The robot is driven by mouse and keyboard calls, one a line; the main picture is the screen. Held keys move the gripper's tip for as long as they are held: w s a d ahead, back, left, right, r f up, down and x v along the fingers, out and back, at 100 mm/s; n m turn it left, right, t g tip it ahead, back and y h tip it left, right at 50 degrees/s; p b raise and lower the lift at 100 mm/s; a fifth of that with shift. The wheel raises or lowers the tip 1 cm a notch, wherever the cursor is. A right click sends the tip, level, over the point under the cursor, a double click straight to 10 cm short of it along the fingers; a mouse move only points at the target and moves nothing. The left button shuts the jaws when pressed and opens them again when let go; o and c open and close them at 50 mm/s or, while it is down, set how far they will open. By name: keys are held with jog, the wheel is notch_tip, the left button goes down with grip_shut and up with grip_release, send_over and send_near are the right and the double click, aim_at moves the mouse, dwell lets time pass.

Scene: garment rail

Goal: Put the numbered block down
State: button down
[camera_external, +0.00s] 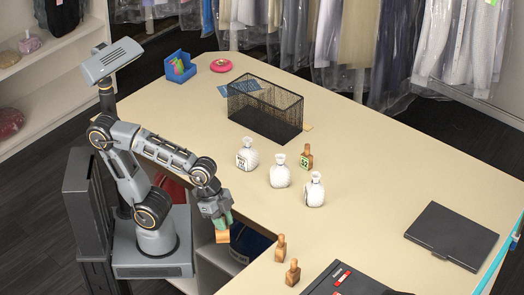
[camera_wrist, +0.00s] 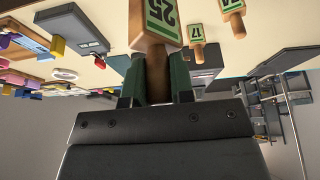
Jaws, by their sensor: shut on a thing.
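My gripper (camera_external: 218,212) is shut on a wooden numbered block (camera_external: 222,235), held at the counter's near edge, above the opening there. In the wrist view, the fingers of my gripper (camera_wrist: 155,80) close on the neck of the block (camera_wrist: 155,22), whose green label appears to read 25. I cannot see any surface touching the block from below. Two similar wooden blocks stand on the counter (camera_external: 380,150), one (camera_external: 280,247) behind the other (camera_external: 292,272), to the right of my gripper.
Three white bottles (camera_external: 247,155) (camera_external: 279,172) (camera_external: 314,190) and a wooden block with a green label (camera_external: 306,157) stand mid-counter. Behind are a black mesh basket (camera_external: 265,108), a blue holder (camera_external: 180,68) and a pink ring (camera_external: 221,66). A dark flat case (camera_external: 451,236) lies right. The right middle is clear.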

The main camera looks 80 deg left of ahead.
jog(key=shift+w+d+f+b, duration=0.8)
jog(key=shift+w+f+b, duration=0.5)
jog(key=shift+w+f, duration=0.75)
jog(key=shift+w+d+f+b, duration=0.85)
jog(key=shift+w+f+b, duration=0.5)
jog(key=shift+w+f, duration=0.65)
jog(key=shift+w+d+f+b, duration=0.8)
jog(key=shift+w+f+b, duration=0.5)
jog(key=shift+w+f, duration=0.75)
jog(key=shift+s+f, duration=0.2)
jog(key=shift+f, duration=0.05)
jog(key=c, duration=1)
grip_release()
jog(key=shift+f, duration=0.1)
